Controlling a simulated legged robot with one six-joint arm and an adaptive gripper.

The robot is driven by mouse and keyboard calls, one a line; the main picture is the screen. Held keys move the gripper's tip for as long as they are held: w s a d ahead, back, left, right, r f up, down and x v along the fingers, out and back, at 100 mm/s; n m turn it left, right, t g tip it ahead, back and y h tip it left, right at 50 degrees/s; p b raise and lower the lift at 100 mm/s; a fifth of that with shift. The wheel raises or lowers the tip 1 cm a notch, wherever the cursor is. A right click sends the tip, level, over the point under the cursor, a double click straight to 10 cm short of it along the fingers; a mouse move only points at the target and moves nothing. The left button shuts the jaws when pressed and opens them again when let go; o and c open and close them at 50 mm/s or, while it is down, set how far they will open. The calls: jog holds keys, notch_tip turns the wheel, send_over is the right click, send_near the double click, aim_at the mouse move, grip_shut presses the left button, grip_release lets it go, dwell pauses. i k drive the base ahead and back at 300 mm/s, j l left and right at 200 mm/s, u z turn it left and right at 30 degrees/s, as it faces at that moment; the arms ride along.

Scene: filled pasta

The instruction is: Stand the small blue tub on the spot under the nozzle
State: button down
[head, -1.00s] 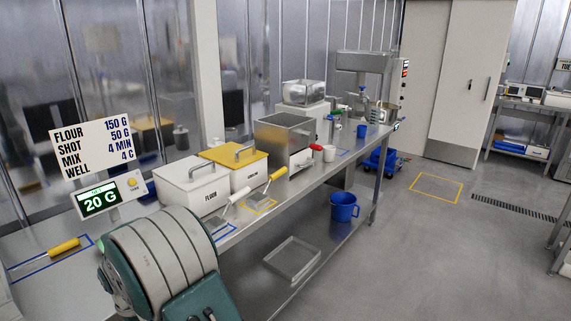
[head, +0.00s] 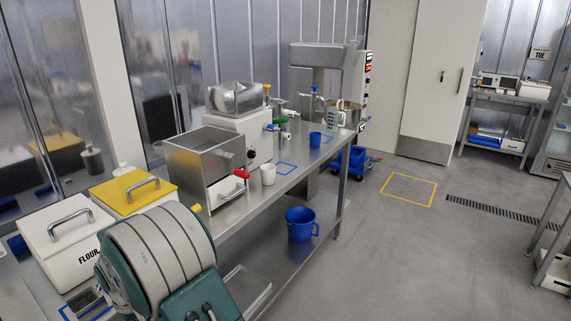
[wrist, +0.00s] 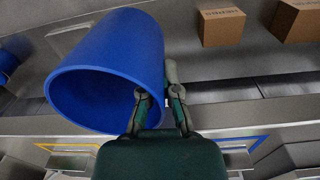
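A blue tub (wrist: 105,45) fills the upper left of the wrist view, its open mouth tilted toward the camera. My gripper (wrist: 160,98) has one finger inside its mouth and one outside, with the tub's wall between them. The gripper and this tub are not visible in the head view, where only my grey and green arm shows. The nozzle is too small to make out clearly.
A small blue cup (head: 315,139) and a white mug (head: 268,174) stand on the steel bench. A blue jug (head: 300,223) sits on the lower shelf. White and yellow-lidded bins (head: 132,190) stand at left. The floor to the right is clear around a yellow-outlined square (head: 408,189).

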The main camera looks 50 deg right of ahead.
aim_at(283, 169)
jog(key=l, duration=0.6)
jog(key=i+l+z, duration=0.1)
jog(key=l, duration=0.5)
jog(key=i+l, duration=0.1)
jog(key=l, duration=0.45)
jog(key=z, duration=0.05)
